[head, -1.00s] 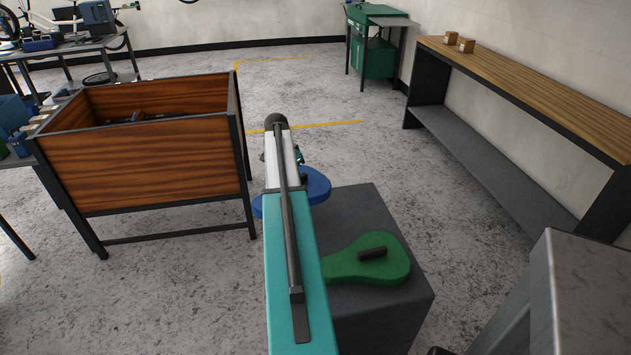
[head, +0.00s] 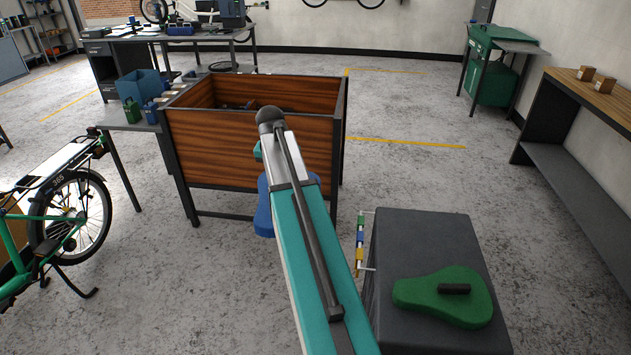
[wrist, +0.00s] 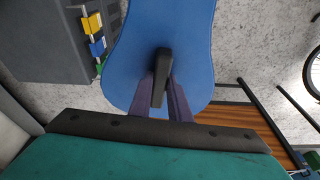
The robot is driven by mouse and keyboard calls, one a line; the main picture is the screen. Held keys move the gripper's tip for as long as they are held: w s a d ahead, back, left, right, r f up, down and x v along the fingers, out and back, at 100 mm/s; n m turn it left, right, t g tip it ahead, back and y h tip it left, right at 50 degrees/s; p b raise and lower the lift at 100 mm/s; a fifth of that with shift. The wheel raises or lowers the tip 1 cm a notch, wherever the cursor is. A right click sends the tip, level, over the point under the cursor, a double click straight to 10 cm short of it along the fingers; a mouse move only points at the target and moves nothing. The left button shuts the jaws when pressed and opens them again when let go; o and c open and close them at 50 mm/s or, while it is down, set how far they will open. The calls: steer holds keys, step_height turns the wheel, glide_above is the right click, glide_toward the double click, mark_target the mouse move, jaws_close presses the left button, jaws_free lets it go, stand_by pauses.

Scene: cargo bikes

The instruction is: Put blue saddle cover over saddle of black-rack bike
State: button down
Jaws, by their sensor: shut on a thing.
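The blue saddle cover (wrist: 185,45) is held in my gripper (wrist: 160,92), whose fingers are shut on the dark handle on top of it. In the head view the blue cover (head: 265,207) shows only in part, left of my arm, in the air in front of the wooden crate. My gripper is hidden there behind my arm. A bike (head: 50,215) with a green frame and a dark rear rack stands at the left edge. Its saddle is not in view.
A green saddle cover (head: 450,296) lies on the grey block (head: 425,235) at right. The wooden crate (head: 240,150) stands ahead on black legs. A side table (head: 135,118) with small items adjoins it. Floor is free between bike and crate. A workbench (head: 590,105) stands far right.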

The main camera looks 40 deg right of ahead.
steer(key=a+r+n, duration=0.2)
steer(key=a+n, duration=0.1)
steer(key=a, duration=0.8)
steer(key=a+r+n+y, duration=0.1)
steer(key=a+r+n, duration=0.2)
steer(key=a, duration=0.9)
steer(key=a+r+n+t+y, duration=0.1)
steer(key=a+r+n, duration=0.2)
steer(key=a, duration=0.9)
steer(key=shift+s+r+n, duration=0.2)
steer(key=shift+n, duration=1)
steer(key=shift+d, duration=0.1)
steer(key=shift+d, duration=0.55)
steer(key=shift+w, duration=0.1)
